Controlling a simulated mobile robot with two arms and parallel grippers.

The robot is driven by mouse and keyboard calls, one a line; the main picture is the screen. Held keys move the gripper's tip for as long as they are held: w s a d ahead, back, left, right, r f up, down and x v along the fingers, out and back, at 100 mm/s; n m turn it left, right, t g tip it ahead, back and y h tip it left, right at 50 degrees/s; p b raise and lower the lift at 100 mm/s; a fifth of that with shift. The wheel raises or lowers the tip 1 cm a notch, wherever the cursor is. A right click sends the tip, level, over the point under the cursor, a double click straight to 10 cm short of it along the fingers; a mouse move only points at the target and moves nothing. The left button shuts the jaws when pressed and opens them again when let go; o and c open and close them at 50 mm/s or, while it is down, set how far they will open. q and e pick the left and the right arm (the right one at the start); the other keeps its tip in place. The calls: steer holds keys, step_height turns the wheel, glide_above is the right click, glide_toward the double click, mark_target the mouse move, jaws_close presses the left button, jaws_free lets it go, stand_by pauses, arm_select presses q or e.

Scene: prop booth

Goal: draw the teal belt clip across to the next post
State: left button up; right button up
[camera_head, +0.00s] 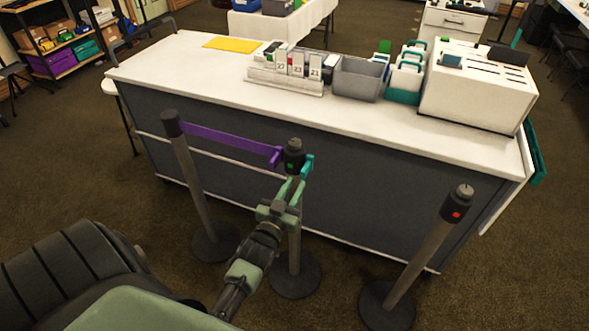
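The teal belt clip (307,166) sits at the right side of the dark head of the middle post (294,152). No teal belt is seen stretched out from it. The right post (425,255) stands apart to the right, with a red mark on its dark head and no belt on it. My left gripper (291,185) is in front of the middle post, just below and beside the teal clip. Its two green fingers look parted, with no clip seen between them. The gripper hides part of the middle post. My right gripper is not in view.
A purple belt (225,142) runs from the left post (185,160) to the middle post. A long white-topped counter (190,65) stands close behind the posts, bearing a grey bin (358,80) and a white box (478,95). Floor between middle and right posts is clear.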

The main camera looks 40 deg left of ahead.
mark_target(302, 174)
arm_select(q)
steer(key=x, duration=0.4)
steer(key=shift+w, duration=0.35)
steer(key=shift+x, duration=0.95)
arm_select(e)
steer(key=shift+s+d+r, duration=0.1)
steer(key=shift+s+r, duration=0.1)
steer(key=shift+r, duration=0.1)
arm_select(q)
steer(key=c, duration=0.5)
steer(key=shift+f, duration=0.1)
jaws_close()
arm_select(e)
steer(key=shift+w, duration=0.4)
